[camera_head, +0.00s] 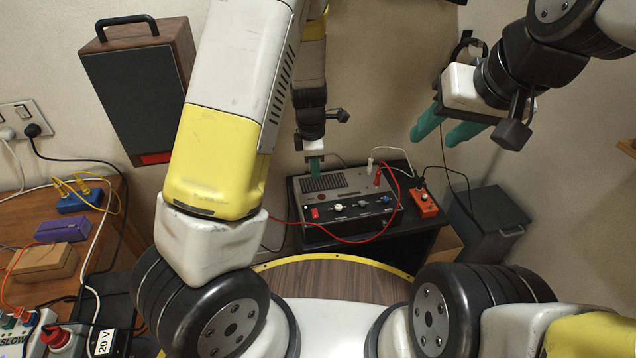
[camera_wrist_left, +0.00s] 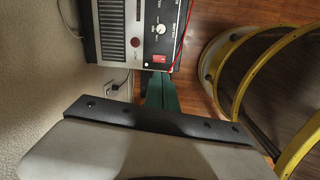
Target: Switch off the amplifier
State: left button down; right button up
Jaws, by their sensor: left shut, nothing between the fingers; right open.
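The amplifier (camera_head: 345,187) is a grey box with a vent grille on top and a dark front panel with several knobs. It stands on a black surface in the middle of the head view. A red switch (camera_head: 315,213) sits at the panel's left end; it also shows in the left wrist view (camera_wrist_left: 159,59). My left gripper (camera_head: 315,179) has green fingers, is shut and empty, and is over the amplifier's back left part in the head view. In the left wrist view its fingertips (camera_wrist_left: 160,76) appear close to the switch; contact cannot be told. My right gripper (camera_head: 440,138) is open and empty, up at right.
A red cable (camera_head: 352,241) loops across the amplifier's front. An orange box (camera_head: 424,203) stands at its right. A dark cabinet (camera_head: 488,222) is further right. A wooden desk (camera_head: 28,211) with small boxes and cables is at left, below a hanging speaker (camera_head: 143,92).

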aim_at(314, 211)
pick_arm(q)
jog(key=shift+w+a+f+n+y, duration=0.1)
jog(key=shift+w+f+n+y, duration=0.15)
jog(key=shift+f, duration=0.35)
jog(key=shift+w+a+f+n, duration=0.1)
jog(key=shift+f+n, duration=0.25)
jog(key=shift+f, duration=0.25)
jog(key=shift+w+f+n+y, duration=0.2)
jog(key=shift+f+n, duration=0.1)
jog(key=shift+f, duration=0.3)
jog(key=f, duration=0.4)
jog(key=w+f, duration=0.1)
jog(key=f, duration=0.9)
jog(key=shift+w+a, duration=0.25)
jog(key=shift+w, duration=0.05)
